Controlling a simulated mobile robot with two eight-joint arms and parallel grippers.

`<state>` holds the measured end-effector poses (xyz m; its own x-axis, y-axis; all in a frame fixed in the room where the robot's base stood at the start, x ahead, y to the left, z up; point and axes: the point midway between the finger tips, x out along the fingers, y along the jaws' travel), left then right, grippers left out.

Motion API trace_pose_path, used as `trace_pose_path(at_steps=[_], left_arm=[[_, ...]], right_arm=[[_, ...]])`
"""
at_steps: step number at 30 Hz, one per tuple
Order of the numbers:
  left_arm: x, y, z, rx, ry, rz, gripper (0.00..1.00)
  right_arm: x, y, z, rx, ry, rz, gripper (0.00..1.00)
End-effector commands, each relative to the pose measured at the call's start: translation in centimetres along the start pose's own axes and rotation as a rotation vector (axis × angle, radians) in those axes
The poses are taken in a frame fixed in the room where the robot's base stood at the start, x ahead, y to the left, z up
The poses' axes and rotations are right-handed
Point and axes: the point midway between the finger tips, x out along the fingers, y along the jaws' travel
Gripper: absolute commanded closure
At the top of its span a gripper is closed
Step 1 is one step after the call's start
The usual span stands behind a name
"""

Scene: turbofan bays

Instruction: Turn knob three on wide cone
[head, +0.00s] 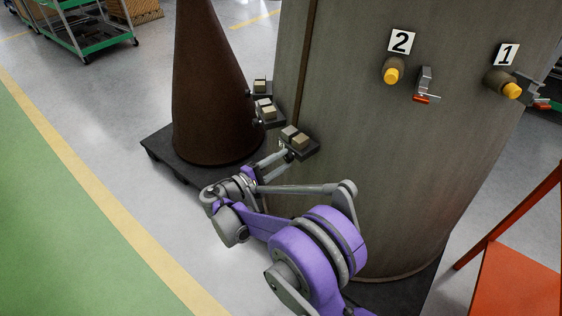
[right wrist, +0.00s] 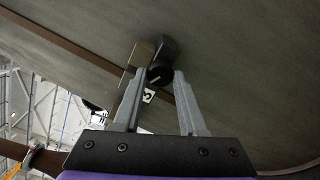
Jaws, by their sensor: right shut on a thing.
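The wide cone (head: 400,180) is a large grey-brown body that fills the middle and right of the head view. My right gripper (head: 288,153) is at its left side, by a dark bracket with beige blocks (head: 300,143). In the right wrist view my right gripper (right wrist: 160,76) has its fingers on both sides of a small black round knob (right wrist: 160,77) and is shut on it. A white label (right wrist: 148,96), apparently a 3, shows partly below the knob. My left gripper is out of view.
Labels 2 (head: 401,41) and 1 (head: 506,54) sit above yellow-tipped fittings with red-handled levers. A narrow brown cone (head: 212,100) stands on a dark pallet (head: 160,153) at left. An orange frame (head: 515,275) is at right. Floor at left is clear.

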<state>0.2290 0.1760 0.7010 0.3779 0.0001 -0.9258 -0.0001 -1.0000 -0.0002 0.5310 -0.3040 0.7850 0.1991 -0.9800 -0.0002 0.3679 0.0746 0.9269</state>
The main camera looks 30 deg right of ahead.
Motion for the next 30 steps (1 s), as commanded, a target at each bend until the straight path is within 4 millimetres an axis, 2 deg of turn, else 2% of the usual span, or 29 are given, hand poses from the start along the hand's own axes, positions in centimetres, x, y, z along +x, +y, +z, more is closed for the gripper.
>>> trace_pose_path(at_steps=[21,30], left_arm=[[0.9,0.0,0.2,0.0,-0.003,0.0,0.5],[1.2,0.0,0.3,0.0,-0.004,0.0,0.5]], right_arm=[[-0.1,-0.2,0.0,-0.678,0.001,-0.002,1.0],[-0.1,-0.2,0.0,-0.915,0.001,-0.002,1.0]])
